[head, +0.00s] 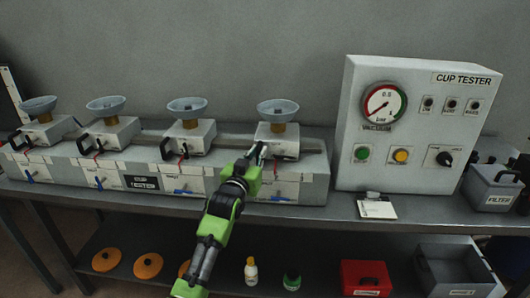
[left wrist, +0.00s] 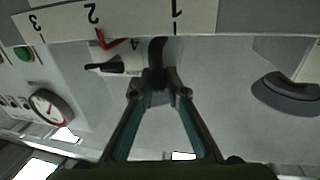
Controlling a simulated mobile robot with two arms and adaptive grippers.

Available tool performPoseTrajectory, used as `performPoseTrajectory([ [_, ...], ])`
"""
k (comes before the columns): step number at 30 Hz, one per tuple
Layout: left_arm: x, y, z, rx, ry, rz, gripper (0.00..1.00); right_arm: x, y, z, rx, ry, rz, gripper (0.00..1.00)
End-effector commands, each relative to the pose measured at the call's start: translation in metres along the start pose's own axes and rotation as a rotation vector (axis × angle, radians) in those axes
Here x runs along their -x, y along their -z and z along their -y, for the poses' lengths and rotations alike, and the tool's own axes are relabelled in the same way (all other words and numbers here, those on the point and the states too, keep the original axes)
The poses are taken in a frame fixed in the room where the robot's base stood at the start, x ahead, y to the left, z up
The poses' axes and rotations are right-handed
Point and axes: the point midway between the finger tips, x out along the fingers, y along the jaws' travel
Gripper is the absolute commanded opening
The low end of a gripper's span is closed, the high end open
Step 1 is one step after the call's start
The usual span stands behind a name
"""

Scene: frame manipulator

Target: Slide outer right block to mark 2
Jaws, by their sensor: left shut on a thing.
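The outer right block (head: 279,142) is a pale grey carriage with a blue-grey suction cup on a brass stem. It sits at the right end of the rail, on the long grey base. My left gripper (head: 257,156) is at the block's front left side. In the left wrist view, my left gripper (left wrist: 158,88) is shut on a dark upright handle (left wrist: 156,52). A scale strip (left wrist: 135,17) with marks 3, 2 and 1 shows upside down there. A red pointer (left wrist: 103,41) lies between marks 2 and 1, nearer 2. The right gripper is not in view.
Three similar blocks with cups stand farther left, the nearest being the inner right block (head: 189,137). The cup tester panel (head: 415,125) stands close to the right of the base. A white card (head: 377,208) lies on the bench in front of it.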

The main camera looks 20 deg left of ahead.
Motion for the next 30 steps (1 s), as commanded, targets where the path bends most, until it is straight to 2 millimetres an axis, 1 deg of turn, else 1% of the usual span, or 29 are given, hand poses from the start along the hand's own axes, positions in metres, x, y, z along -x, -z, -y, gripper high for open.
performPoseTrajectory([
  [1,0.000,0.000,-0.004,0.001,-0.007,0.000,0.00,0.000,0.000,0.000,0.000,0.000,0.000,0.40],
  [4,0.000,0.000,-0.005,0.001,-0.008,0.000,0.00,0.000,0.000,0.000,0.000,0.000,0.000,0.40],
  [5,0.000,0.000,-0.005,0.001,-0.008,0.000,0.16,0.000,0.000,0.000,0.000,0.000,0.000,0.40],
  [6,0.000,0.000,-0.005,0.001,-0.008,0.000,0.26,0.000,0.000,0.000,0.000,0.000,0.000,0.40],
  [16,0.000,0.000,-0.004,0.001,-0.006,0.000,0.26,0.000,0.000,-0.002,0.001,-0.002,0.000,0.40],
  [20,0.006,-0.001,-0.004,0.001,-0.005,0.000,0.26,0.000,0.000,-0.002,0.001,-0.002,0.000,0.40],
  [23,0.017,-0.002,-0.004,0.001,-0.006,0.001,0.26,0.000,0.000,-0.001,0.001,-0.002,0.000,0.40],
  [26,0.033,-0.001,-0.004,0.001,-0.006,0.000,0.26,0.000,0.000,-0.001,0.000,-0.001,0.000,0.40],
  [30,0.060,-0.001,-0.004,0.001,-0.006,0.000,0.26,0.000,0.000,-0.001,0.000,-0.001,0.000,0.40],
])
